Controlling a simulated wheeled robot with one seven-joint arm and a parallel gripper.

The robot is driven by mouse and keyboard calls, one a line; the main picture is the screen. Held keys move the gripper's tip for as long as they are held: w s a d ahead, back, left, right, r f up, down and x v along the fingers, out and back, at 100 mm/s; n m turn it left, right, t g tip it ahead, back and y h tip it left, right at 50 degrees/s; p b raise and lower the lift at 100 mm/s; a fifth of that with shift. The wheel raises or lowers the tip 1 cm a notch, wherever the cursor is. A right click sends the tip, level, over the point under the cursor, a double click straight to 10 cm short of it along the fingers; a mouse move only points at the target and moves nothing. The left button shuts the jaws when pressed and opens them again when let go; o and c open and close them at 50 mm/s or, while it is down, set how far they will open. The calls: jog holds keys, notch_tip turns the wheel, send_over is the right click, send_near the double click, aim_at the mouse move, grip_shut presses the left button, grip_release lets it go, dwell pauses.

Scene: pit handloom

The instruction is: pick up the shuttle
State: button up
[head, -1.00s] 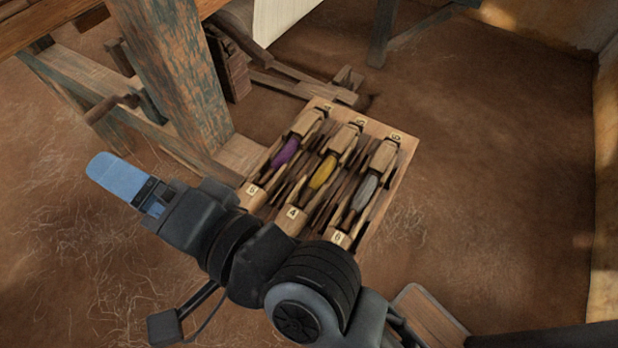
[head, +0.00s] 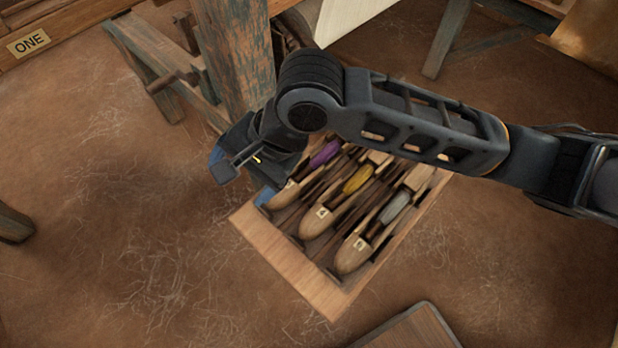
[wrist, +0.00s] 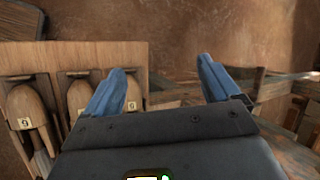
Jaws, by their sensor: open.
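Three wooden boat-shaped shuttles lie side by side in a wooden tray (head: 290,268) in the head view. One shuttle has a purple bobbin (head: 325,153), the middle shuttle a yellow one (head: 357,180), the right shuttle a grey one (head: 394,208). Small number tags sit on their ends. My gripper (head: 240,175) is open and empty, with blue fingers, at the tray's left side by the near end of the purple-bobbin shuttle. My arm hides the tray's far part. In the wrist view the fingers (wrist: 162,86) are apart, and shuttle ends (wrist: 30,108) show to the left.
A worn blue-green loom post (head: 235,55) rises just behind my gripper. A beam with a sign reading ONE (head: 29,43) is at the upper left. A wooden board (head: 410,330) is at the bottom.

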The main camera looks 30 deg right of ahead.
aim_at(342, 194)
jog(key=s+d+f+m+g+h, duration=0.1)
jog(key=d+f+h, duration=0.1)
jog(key=d, duration=0.4)
jog(key=s+d+f+m+g+h, duration=0.1)
jog(key=s+d+f, duration=0.1)
jog(key=d, duration=0.4)
jog(key=s+d+f+m+g+h, duration=0.1)
jog(key=d+f+h, duration=0.1)
jog(key=d, duration=0.4)
jog(key=shift+s+f+h+p, duration=0.1)
jog(key=shift+s+h+p, duration=0.2)
jog(key=shift+s+d+f, duration=0.1)
jog(key=shift+d+f, duration=0.15)
jog(key=shift+f, duration=0.55)
jog(key=shift+w+a+f, duration=0.1)
jog(key=shift+a+f, duration=0.05)
jog(key=shift+f, duration=1.4)
jog(key=shift+w+a+f, duration=0.1)
jog(key=shift+a+f, duration=0.05)
jog(key=shift+f, duration=1.4)
jog(key=shift+c, duration=0.3)
jog(key=c, duration=1.3)
jog(key=shift+o, duration=0.2)
jog(key=shift+r, duration=0.15)
